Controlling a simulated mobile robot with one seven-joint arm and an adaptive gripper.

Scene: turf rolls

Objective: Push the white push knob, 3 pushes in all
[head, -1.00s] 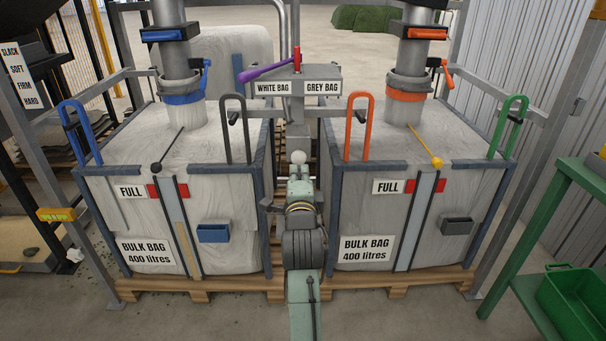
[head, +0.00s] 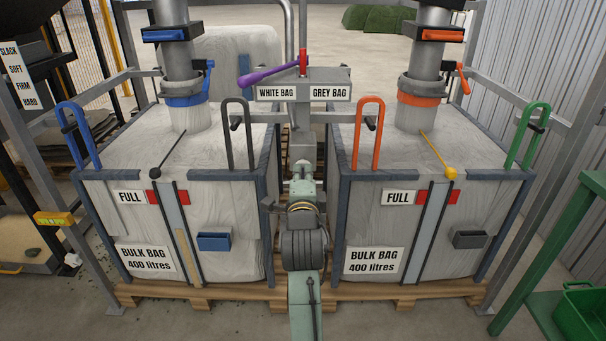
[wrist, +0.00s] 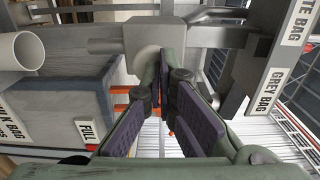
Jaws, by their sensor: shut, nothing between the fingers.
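The white push knob shows in the wrist view as a pale round disc (wrist: 147,62) on the face of a grey housing (wrist: 125,38). My gripper (wrist: 163,68) is shut and empty, with its dark-padded fingertips together right in front of the knob and covering its right part. I cannot tell whether the tips touch it. In the head view my gripper (head: 302,182) is between the two bulk bags, and the knob is mostly hidden at its far end.
A bulk bag with blue fittings (head: 225,195) stands left and one with orange fittings (head: 350,210) stands right, both on pallets. A purple lever (head: 268,72) sits above the WHITE BAG and GREY BAG signs (head: 303,93). A green bench (head: 560,235) is at right.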

